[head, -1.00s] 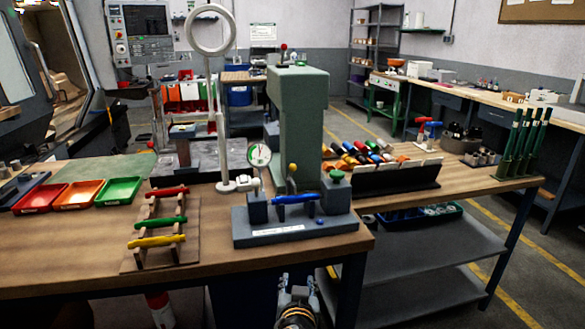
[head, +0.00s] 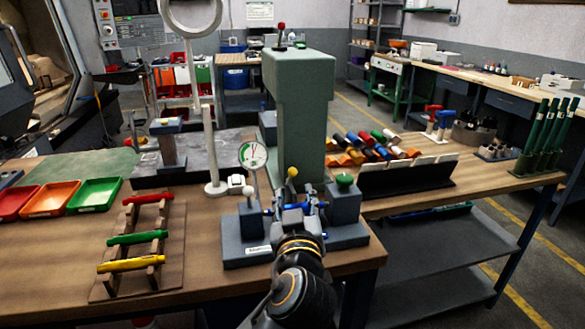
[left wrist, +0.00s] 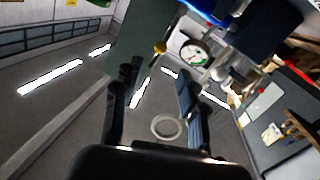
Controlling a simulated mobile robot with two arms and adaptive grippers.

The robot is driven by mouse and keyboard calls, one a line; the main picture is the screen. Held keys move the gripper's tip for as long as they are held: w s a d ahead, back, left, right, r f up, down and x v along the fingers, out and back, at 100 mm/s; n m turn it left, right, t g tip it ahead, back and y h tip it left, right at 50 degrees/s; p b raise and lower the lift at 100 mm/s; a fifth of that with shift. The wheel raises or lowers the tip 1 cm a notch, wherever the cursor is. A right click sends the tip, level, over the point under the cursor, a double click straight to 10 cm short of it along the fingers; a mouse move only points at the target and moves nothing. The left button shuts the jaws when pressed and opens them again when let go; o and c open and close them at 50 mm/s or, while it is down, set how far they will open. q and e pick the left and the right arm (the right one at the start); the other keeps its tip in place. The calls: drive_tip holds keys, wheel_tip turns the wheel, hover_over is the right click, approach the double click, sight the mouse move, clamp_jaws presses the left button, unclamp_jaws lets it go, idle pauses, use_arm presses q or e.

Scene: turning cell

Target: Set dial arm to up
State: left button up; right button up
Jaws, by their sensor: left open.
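A blue bar (head: 270,211) on the fixture is partly hidden by my left gripper (head: 300,205). That gripper is at the front of the fixture. In the left wrist view my left gripper (left wrist: 158,75) is open, with the yellow knob (left wrist: 160,47) and gauge (left wrist: 194,54) beyond its fingers. My right gripper is out of view.
A tall green column (head: 302,110) stands right behind the fixture. A green knob (head: 344,180) tops the fixture's right block. A wooden rack (head: 108,286) with coloured handles stands to the left. A magnifier ring on a post (head: 209,145) stands behind the gauge.

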sight(293, 174)
use_arm(q)
drive_tip(key=w, duration=0.4)
drive_tip(key=shift+w+a+r+p, duration=0.1)
drive_tip(key=shift+a+p, duration=0.2)
drive_tip(key=w, duration=0.3)
drive_tip(key=w+p, duration=0.1)
drive_tip(key=w, duration=0.1)
drive_tip(key=shift+w+a, duration=0.25)
drive_tip(key=shift+a, duration=0.05)
drive_tip(key=shift+w, duration=0.5)
drive_tip(key=shift+f, duration=0.2)
clamp_jaws()
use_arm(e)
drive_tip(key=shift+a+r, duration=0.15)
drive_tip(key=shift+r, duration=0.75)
